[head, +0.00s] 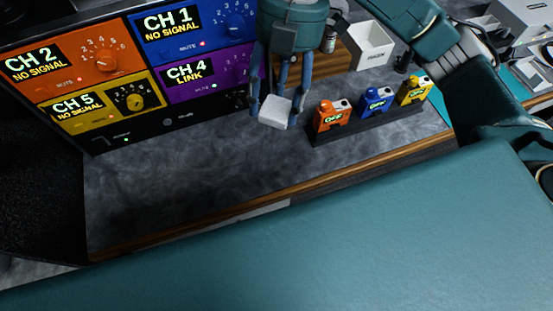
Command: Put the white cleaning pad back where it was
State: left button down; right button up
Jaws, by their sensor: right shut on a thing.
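The white cleaning pad (275,111) is a small pale block. My right gripper (274,96) comes down from the top middle of the head view, in front of the purple CH 4 panel. It is shut on the pad, with a finger on each side of it. The pad appears held above the grey countertop (200,190); its exact height is hard to tell. My left gripper is not in view.
A dark rack (365,129) with orange, blue and yellow units stands just right of the pad. The channel panel (100,62) stands at left. The front-left countertop is clear.

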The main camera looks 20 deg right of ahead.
jog(key=shift+f, duration=0.45)
notch_tip(320, 180, down, 14)
jog(key=shift+f+p, duration=0.2)
jog(key=shift+p, duration=0.9)
notch_tip(320, 180, down, 4)
jog(key=shift+f+p, duration=0.25)
jog(key=shift+p, duration=0.15)
jog(key=shift+f, duration=0.25)
jog(key=o, duration=0.9)
jog(key=shift+o, duration=0.2)
jog(key=shift+r, duration=0.15)
